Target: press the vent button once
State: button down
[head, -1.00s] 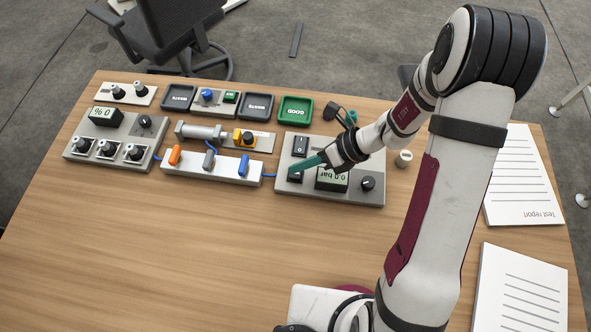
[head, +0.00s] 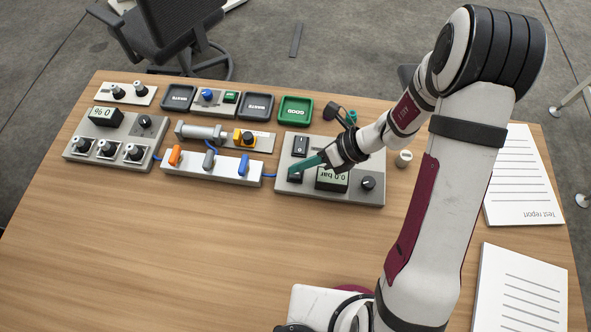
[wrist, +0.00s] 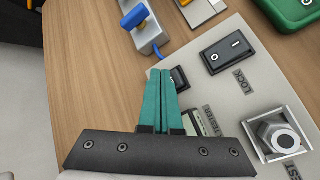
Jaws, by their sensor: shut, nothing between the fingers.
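My gripper (head: 291,169) has teal fingers that are shut together and empty. The fingertips are at the small black button (head: 295,177) on the left side of the grey tester panel (head: 337,197). In the wrist view the fingertips (wrist: 163,72) lie beside and partly in front of this black button (wrist: 180,77). I cannot tell whether they touch it. No label on the button is readable, so I cannot confirm it is the vent button. The panel's display (head: 331,179) reads 0.0 bar and is partly covered by the fingers in the wrist view.
A black rocker switch (wrist: 226,52) marked LOCK and a knob (wrist: 280,138) are on the same panel. A white strip with coloured levers (head: 212,172) stands to the left. A green tray (head: 296,110) is behind. The front of the table is clear.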

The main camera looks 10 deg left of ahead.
aim_at(301, 174)
jog(key=shift+f, duration=0.1)
dwell(0.4)
jog(key=shift+f, duration=0.35)
jog(key=shift+f, duration=0.5)
dwell(0.6)
jog(key=shift+r, duration=0.95)
jog(key=shift+r, duration=2.5)
